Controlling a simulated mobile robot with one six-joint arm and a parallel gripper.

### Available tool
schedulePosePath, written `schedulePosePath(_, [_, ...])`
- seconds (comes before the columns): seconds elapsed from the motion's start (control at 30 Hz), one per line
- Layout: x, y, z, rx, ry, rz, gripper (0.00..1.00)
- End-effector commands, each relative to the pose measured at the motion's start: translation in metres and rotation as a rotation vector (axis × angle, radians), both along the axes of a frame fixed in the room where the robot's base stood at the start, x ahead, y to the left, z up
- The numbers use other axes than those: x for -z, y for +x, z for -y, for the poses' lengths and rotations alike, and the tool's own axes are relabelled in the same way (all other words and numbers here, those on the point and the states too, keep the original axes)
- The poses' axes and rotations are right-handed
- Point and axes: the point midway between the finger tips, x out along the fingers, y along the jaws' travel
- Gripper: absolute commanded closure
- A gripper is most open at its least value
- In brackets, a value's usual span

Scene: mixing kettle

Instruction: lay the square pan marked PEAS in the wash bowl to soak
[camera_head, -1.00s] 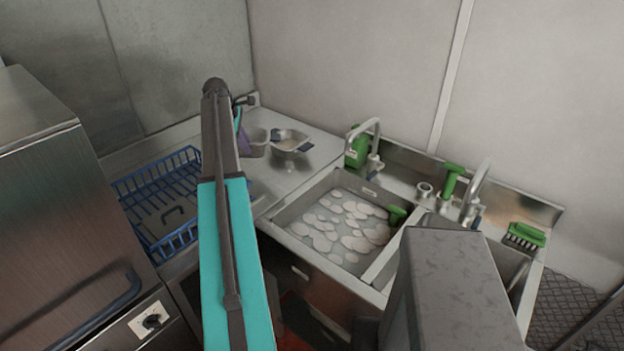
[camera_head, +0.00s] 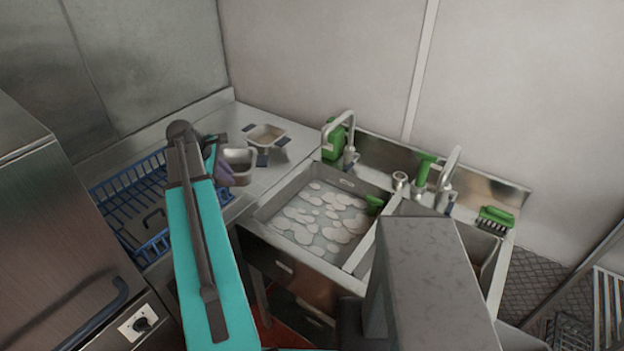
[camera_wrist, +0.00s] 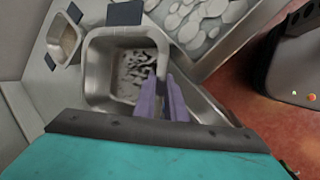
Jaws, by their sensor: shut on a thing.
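No PEAS mark is readable. In the head view the held pan (camera_head: 240,160) is at the counter's right part, partly hidden by my gripper (camera_head: 222,168); whether it is clear of the counter I cannot tell. The wash bowl (camera_head: 262,213) is the left sink basin, filled with foamy water, to the right of the pan.
A second steel pan (camera_head: 265,133) with beige contents and dark tabs stands on the counter behind. A blue rack (camera_head: 130,200) is at left. Faucets, a green bottle (camera_head: 334,143) and a green brush (camera_head: 495,215) line the sink's back. A green-handled thing (camera_head: 374,203) is at the bowl's right edge.

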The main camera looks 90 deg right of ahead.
Motion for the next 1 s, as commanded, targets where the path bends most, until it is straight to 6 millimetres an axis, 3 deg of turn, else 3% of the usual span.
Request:
schedulePosePath(0.2, [0.000, -0.013, -0.030, 0.015, -0.023, -0.015, 1.00])
schedulePosePath(0.4, [0.001, -0.020, -0.045, 0.027, -0.039, -0.023, 1.00])
schedulePosePath(1.0, [0.001, -0.022, -0.049, 0.030, -0.044, -0.026, 1.00])
